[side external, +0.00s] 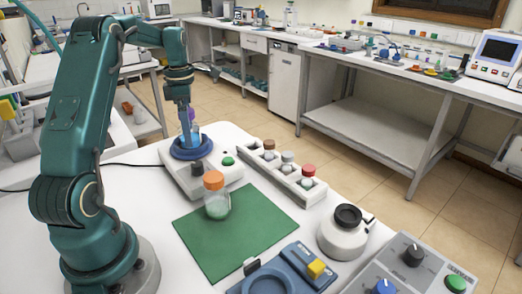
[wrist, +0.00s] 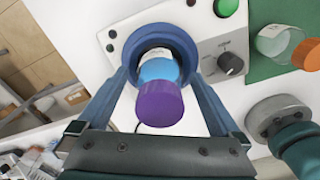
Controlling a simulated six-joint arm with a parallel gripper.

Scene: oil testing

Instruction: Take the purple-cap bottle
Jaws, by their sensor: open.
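The purple-cap bottle (wrist: 159,102) has a blue body and stands in the round blue well of a white device (wrist: 214,48) in the wrist view. In the side external view the purple cap (side external: 188,114) shows just behind my gripper, with the blue well (side external: 192,148) below it. My gripper (wrist: 160,75) is open, with one blue finger on each side of the bottle. Gaps show between the fingers and the cap in the wrist view. In the side external view my gripper (side external: 187,128) points down over the device and partly hides the bottle.
An orange-cap bottle (side external: 216,196) stands on a green mat (side external: 240,240) in front of the device. A white rack (side external: 290,178) with several capped bottles is to the right. A white pot with a black lid (side external: 345,232) and a blue device (side external: 285,275) stand nearer the front.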

